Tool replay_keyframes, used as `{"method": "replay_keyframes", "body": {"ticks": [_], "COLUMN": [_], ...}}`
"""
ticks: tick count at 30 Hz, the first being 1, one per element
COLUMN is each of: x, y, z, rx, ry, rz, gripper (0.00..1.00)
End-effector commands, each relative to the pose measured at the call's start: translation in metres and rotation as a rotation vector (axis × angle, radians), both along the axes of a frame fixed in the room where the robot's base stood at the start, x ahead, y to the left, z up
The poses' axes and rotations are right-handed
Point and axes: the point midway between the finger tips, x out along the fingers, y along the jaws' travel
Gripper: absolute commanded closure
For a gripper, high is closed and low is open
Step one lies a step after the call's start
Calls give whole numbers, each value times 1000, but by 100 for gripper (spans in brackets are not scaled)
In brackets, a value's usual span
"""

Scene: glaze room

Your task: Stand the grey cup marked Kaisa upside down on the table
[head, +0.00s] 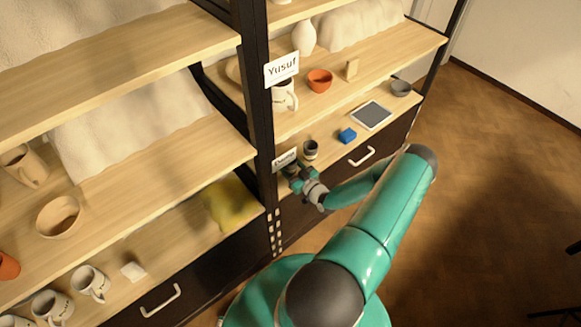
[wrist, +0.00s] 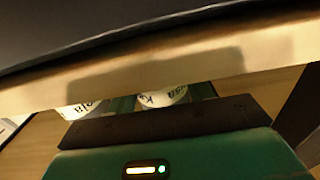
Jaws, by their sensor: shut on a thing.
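My gripper (head: 297,176) is at the front of the lower right shelf, beside the black upright. In the wrist view, a pale cup with dark lettering that starts "Ka" (wrist: 160,97) sits between my fingers, and my gripper is shut on it. Only a strip of the cup shows; its rim, base and which way up it is are hidden. In the head view my gripper hides most or all of it. No table can be made out for certain.
A dark and white cup (head: 311,150) stands on the shelf just right of my gripper. A name card (head: 285,159) is close behind my gripper. A shelf edge (wrist: 200,75) crosses the wrist view closely.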

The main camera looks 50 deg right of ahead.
Motion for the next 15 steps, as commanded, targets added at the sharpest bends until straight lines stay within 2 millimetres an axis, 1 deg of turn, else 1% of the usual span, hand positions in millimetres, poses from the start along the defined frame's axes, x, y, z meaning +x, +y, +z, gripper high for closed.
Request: {"method": "replay_keyframes", "body": {"ticks": [5, 15], "x": [0, 0], "y": [-1, 0], "z": [6, 23], "rx": [-1, -1], "ry": [-1, -1], "rz": [0, 1], "gripper": [69, 69]}}
